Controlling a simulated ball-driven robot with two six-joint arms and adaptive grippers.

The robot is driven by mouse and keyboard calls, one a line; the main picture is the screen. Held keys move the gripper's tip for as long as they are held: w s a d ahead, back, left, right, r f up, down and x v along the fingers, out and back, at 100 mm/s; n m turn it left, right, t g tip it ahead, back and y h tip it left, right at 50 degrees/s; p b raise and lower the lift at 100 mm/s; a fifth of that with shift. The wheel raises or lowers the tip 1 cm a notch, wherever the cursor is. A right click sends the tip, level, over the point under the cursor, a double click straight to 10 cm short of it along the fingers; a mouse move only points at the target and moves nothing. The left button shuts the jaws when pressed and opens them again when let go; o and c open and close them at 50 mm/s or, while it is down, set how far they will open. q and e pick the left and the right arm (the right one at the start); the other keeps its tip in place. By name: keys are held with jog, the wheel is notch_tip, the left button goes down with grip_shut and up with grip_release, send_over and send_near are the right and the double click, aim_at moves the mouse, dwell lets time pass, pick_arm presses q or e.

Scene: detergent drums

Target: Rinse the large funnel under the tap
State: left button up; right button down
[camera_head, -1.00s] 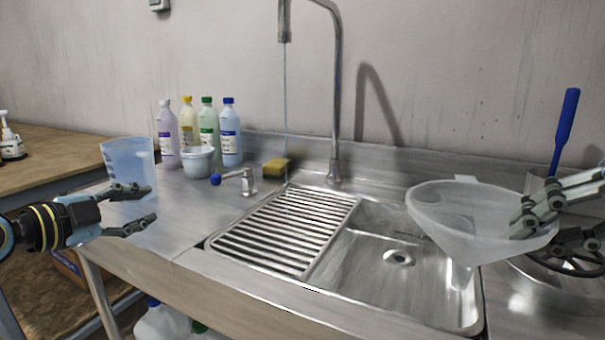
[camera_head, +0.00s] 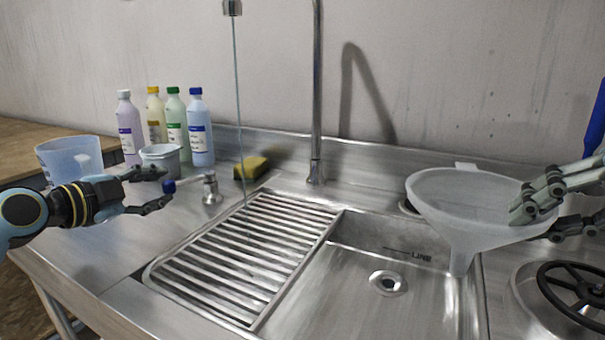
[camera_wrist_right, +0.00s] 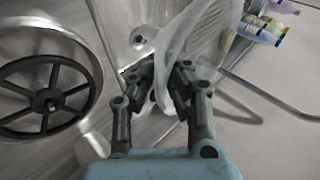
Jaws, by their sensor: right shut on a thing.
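The large funnel (camera_head: 470,205) is translucent white and upright, spout down, over the right part of the sink basin (camera_head: 350,290). My right gripper (camera_head: 530,210) is shut on its rim at the right side; the grip also shows in the right wrist view (camera_wrist_right: 165,85). The tap (camera_head: 317,120) stands behind the sink. A thin water stream (camera_head: 239,110) falls from its spout (camera_head: 232,7) onto the ribbed drainer (camera_head: 240,255), well left of the funnel.
Several bottles (camera_head: 198,130) stand at the back left, with a small grey pot (camera_head: 160,157) and a clear blue jug (camera_head: 70,155) nearby. A yellow sponge (camera_head: 251,167) lies behind the drainer. A black handwheel (camera_head: 575,290) sits at the right. The drainer is clear.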

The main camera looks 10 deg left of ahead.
aim_at(184, 182)
pick_arm(q)
jog(key=x, duration=0.8)
jog(key=shift+w+d+f, duration=0.1)
jog(key=shift+w+f, duration=0.05)
jog(key=shift+w, duration=0.1)
grip_shut()
